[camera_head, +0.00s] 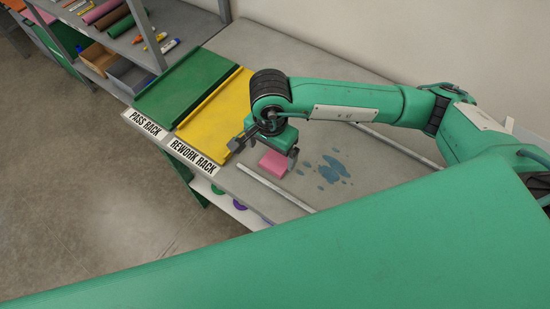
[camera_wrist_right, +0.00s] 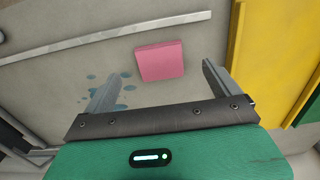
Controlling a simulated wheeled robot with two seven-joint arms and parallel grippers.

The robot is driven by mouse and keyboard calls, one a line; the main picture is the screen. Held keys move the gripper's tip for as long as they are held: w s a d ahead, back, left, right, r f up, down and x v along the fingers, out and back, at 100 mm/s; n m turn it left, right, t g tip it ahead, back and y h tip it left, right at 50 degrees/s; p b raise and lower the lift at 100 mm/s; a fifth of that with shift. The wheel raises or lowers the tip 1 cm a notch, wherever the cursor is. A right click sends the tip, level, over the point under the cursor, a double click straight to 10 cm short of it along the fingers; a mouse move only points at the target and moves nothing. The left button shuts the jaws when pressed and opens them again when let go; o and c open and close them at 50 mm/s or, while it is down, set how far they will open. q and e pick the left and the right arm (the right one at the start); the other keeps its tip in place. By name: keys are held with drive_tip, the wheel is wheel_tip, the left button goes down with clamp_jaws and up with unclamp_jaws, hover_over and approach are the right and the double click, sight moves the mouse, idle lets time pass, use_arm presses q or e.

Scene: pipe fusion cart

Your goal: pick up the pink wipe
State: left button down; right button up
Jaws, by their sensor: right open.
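The pink wipe (camera_head: 273,164) is a small flat block lying on the grey bench top. It also shows in the right wrist view (camera_wrist_right: 160,61), beyond and between the fingers, with bare bench around it. My right gripper (camera_head: 266,150) is above the bench just by the wipe, partly in front of it in the head view. In the right wrist view its two fingers (camera_wrist_right: 160,88) are spread wide with nothing between them. My left gripper is not in view.
Blue spilled drops (camera_head: 334,170) lie on the bench right of the wipe. A metal rail (camera_head: 275,188) runs along the front. The yellow rework rack (camera_head: 218,112) and green pass rack (camera_head: 187,83) are to the left. A shelf (camera_head: 127,42) stands behind them.

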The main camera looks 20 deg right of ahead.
sight(272, 165)
drive_tip(key=shift+s+f+p, duration=0.1)
drive_tip(key=shift+f+p, duration=0.5)
drive_tip(key=shift+f, duration=0.25)
wheel_tip(272, 165, down, 3)
drive_tip(key=shift+d+f+p, duration=0.15)
drive_tip(key=shift+p, duration=0.5)
drive_tip(key=shift+f, duration=0.35)
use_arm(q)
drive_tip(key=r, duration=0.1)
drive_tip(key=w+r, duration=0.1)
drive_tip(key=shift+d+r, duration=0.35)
use_arm(e)
drive_tip(key=shift+c, duration=0.4)
drive_tip(key=c, duration=1)
